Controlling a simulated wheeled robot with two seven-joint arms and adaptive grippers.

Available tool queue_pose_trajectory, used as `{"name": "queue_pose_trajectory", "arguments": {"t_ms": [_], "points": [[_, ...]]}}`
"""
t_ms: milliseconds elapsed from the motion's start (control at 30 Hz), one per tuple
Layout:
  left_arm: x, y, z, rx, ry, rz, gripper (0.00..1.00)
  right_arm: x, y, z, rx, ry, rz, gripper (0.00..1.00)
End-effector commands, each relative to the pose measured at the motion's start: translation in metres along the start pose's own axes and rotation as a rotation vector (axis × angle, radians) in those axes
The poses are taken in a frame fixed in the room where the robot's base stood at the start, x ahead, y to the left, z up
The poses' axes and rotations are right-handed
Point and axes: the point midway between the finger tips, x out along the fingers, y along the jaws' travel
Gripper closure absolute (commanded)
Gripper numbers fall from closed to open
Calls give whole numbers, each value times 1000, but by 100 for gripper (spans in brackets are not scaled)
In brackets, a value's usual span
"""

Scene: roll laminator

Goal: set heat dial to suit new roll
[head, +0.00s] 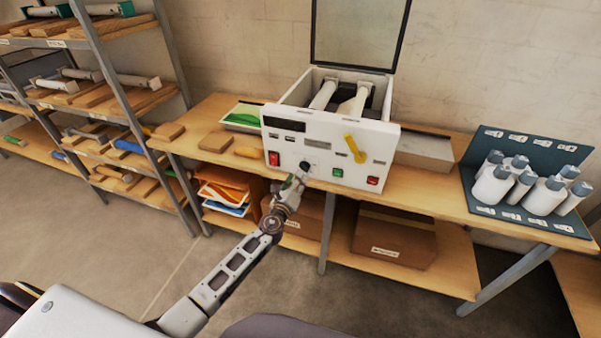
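The white roll laminator (330,130) stands on the bench with its lid (358,32) raised and pale rollers (323,94) inside. A small dark round dial (305,166) sits low on its front panel, left of the middle. Its marks are too small to read. My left gripper (299,178) is at the dial, just below and left of it in the picture. I cannot tell whether it touches the dial or whether its fingers are open. My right gripper is out of view.
The panel also holds a red switch (274,158), a yellow lever (354,148), a green button (338,172) and a red button (373,181). Shelving (110,75) stands at the left.

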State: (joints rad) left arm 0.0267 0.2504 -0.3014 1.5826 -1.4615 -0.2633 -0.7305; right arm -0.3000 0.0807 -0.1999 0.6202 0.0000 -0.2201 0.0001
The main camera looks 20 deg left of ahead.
Motion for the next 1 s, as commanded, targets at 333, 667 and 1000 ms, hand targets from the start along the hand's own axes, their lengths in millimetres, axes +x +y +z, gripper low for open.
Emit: {"name": "queue_pose_trajectory", "arguments": {"t_ms": [333, 667, 1000], "points": [[29, 0, 0, 0, -1, 0, 67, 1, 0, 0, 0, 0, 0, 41], [45, 0, 0, -1, 1, 0, 67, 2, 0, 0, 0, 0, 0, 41], [47, 0, 0, -1, 0, 0, 67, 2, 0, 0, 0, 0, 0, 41]]}}
